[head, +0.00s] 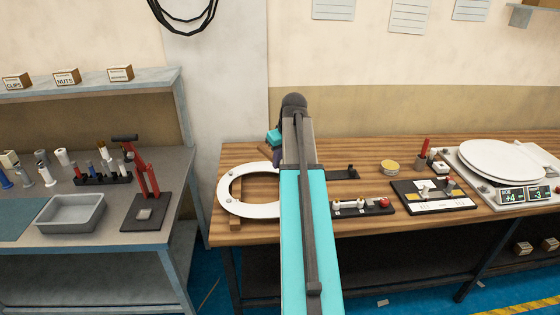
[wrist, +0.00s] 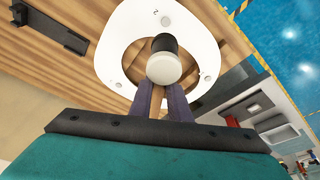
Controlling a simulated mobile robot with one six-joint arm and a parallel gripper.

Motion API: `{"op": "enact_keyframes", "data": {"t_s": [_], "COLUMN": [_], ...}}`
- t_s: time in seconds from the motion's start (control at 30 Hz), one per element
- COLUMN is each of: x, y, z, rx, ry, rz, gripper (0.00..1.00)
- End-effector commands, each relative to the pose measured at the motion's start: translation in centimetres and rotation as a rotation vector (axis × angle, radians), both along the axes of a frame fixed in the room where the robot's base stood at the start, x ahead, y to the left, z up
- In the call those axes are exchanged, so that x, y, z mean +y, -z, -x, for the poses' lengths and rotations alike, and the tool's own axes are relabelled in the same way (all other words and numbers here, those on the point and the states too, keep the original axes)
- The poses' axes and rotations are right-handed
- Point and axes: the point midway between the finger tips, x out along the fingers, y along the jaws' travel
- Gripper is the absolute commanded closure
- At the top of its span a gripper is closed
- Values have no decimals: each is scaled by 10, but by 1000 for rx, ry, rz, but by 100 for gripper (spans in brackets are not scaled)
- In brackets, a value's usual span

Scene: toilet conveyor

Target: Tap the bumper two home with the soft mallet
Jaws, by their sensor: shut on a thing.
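The white toilet seat ring (head: 228,198) lies on the wooden bench, partly hidden by my arm in the head view. In the wrist view the ring (wrist: 122,42) carries small round bumpers; one bumper (wrist: 166,21) sits beside a mark that looks like a 2. My gripper (wrist: 163,88) is shut on the soft mallet (wrist: 163,65), which has a dark head and a pale round face. In the head view my arm hides most of the gripper.
A black holder (head: 345,173) lies right of my arm. Further right are a tray of small parts (head: 365,208), a fixture board (head: 432,196), a yellow tin (head: 390,167) and a scale with white seats (head: 500,160). A grey side bench (head: 100,225) holds a red-handled press (head: 147,180).

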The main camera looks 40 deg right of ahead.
Motion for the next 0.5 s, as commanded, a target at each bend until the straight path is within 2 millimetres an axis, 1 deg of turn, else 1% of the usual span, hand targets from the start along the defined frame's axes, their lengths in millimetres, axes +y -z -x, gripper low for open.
{"op": "enact_keyframes", "data": {"t_s": [0.2,0.5], "x": [0,0], "y": [-2,16], "z": [0,1], "rx": [5,5], "ry": [1,1], "rz": [-1,-1], "gripper": [100,100]}}
